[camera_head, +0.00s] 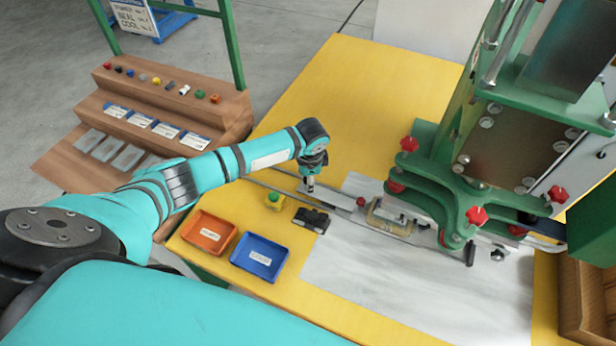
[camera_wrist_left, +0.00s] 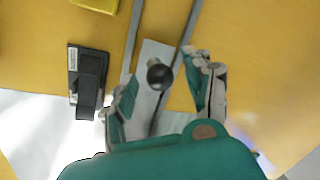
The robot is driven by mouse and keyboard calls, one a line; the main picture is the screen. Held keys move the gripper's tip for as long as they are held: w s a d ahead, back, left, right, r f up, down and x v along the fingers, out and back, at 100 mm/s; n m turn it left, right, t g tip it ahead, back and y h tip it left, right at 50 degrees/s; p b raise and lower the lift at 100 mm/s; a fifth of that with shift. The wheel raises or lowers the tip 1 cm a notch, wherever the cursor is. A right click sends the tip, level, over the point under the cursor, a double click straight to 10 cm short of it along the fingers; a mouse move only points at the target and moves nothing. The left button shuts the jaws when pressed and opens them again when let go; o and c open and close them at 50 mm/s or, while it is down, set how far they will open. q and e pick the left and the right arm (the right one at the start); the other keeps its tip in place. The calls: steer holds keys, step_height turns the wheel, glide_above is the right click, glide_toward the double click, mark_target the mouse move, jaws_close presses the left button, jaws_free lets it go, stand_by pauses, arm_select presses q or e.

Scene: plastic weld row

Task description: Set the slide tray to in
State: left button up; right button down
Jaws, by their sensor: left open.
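The slide tray (camera_head: 338,197) is a flat grey metal strip between two thin rails on the yellow table, running toward the green press. A holder with a pale part (camera_head: 390,215) sits at its press end, by the press's front edge. In the left wrist view the tray's grey plate (camera_wrist_left: 150,55) carries a dark round knob (camera_wrist_left: 160,76). My left gripper (camera_head: 311,187) points down over the tray's outer end. In the wrist view its open fingers (camera_wrist_left: 162,84) stand either side of the knob, with visible gaps. The gripper hides the knob in the head view. My right gripper is not in view.
The green press (camera_head: 470,205) with red knobs stands at right. A black box (camera_head: 312,219) lies close beside the tray, near a yellow box with a green button (camera_head: 274,201). Orange (camera_head: 193,243) and blue (camera_head: 243,266) bins sit at the front left. Yellow table behind the rails is clear.

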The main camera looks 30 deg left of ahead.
arm_select(q)
steer(key=shift+f, duration=0.1)
jaws_close()
stand_by(0.3)
steer(key=p, duration=0.2)
glide_above(349, 202)
steer(key=shift+s+d, duration=0.3)
steer(key=shift+s, duration=0.15)
jaws_free()
steer(key=shift+d, duration=0.1)
